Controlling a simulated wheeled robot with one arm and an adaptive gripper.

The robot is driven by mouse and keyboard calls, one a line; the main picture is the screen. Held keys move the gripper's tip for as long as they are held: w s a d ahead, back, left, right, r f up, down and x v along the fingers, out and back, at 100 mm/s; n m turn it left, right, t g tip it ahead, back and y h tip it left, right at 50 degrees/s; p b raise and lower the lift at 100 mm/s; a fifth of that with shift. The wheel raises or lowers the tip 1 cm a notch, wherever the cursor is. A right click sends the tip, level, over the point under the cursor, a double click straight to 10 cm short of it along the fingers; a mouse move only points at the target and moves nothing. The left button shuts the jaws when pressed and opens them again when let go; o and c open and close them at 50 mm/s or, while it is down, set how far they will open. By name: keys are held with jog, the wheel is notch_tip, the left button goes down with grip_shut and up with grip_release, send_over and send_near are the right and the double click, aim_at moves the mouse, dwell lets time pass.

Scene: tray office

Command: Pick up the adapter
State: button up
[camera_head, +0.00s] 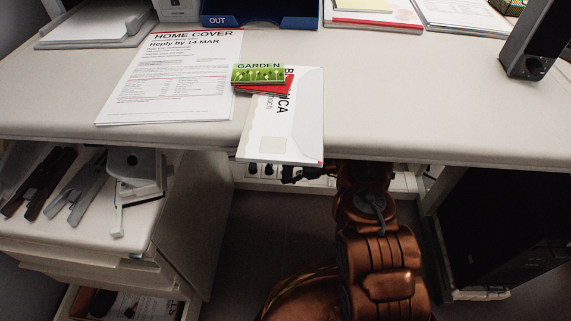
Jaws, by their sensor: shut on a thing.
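My copper-coloured arm reaches under the front edge of the desk, right of the middle. My gripper (291,175) shows only as a small dark shape below the desk edge, beside a white power strip (250,181). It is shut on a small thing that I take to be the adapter. The desk edge and the overhanging envelope hide much of this spot. I cannot make out the adapter's outline, or whether it touches the strip. Several dark plugs or sockets show along the strip.
The desk (420,100) overhangs my gripper. A white envelope (305,130) sticks out over its edge, with a garden seed packet (258,74) on it. A drawer cabinet (185,215) stands left and a black computer case (510,225) right. Dark floor lies between them.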

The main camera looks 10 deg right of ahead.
jog(key=s+r+p, duration=0.3)
jog(key=s+p, duration=0.1)
jog(key=s, duration=0.6)
jog(key=shift+a+r, duration=0.25)
jog(key=shift+r, duration=0.15)
jog(key=shift+s, duration=0.15)
